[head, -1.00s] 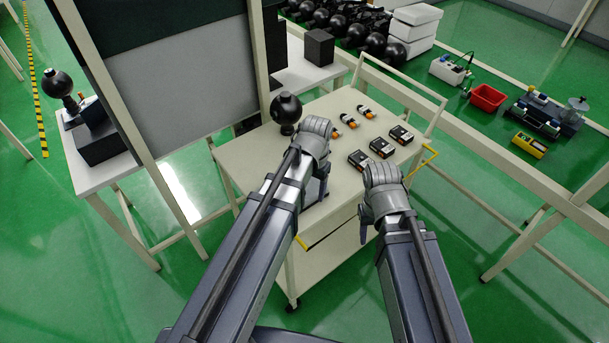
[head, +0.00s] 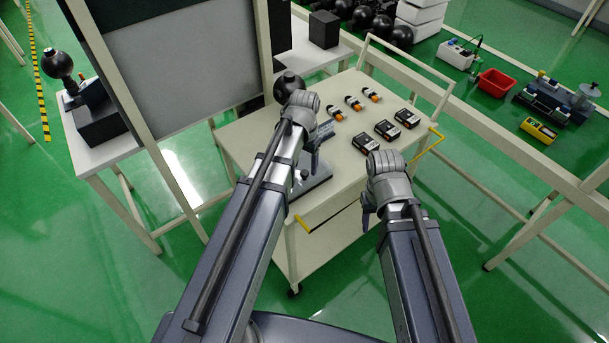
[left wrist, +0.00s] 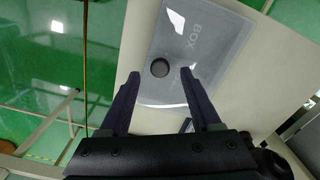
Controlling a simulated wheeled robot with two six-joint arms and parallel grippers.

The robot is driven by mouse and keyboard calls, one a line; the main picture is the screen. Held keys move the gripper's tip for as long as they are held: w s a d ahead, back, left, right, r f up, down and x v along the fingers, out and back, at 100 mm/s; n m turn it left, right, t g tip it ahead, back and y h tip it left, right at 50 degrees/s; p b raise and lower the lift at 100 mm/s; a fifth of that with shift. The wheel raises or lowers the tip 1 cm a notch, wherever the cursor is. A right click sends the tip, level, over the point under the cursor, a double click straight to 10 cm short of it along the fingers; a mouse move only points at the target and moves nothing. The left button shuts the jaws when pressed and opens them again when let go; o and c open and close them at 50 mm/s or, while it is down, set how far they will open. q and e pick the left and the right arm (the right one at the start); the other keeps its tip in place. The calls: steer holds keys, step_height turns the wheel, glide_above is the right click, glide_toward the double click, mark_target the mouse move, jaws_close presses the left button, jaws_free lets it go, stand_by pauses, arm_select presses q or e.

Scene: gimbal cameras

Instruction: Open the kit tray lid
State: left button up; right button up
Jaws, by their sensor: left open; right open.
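The kit tray (head: 316,178) is a grey box on the near left part of the cart top, partly hidden by my left arm in the head view. Its lid (left wrist: 205,60) looks translucent grey in the left wrist view, marked "BOX", and lies flat. A round black knob (left wrist: 160,68) stands on the lid; it also shows in the head view (head: 304,174). My left gripper (left wrist: 160,76) is open, with the knob in line with the gap between its fingertips. I cannot tell its height above the lid. My right gripper (head: 367,218) is open and empty near the cart's front edge.
The cart top (head: 345,140) also holds several orange-tipped cylinders (head: 353,103) and dark boxes (head: 387,131). A black ball (head: 288,84) stands at the back left, partly behind my left gripper. A grey panel (head: 165,65) rises left of the cart.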

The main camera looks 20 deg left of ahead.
arm_select(q)
steer(key=shift+f+b, duration=0.85)
steer(key=shift+f, duration=0.55)
arm_select(e)
step_height(320, 180, down, 3)
steer(key=shift+r, duration=0.15)
arm_select(q)
jaws_close()
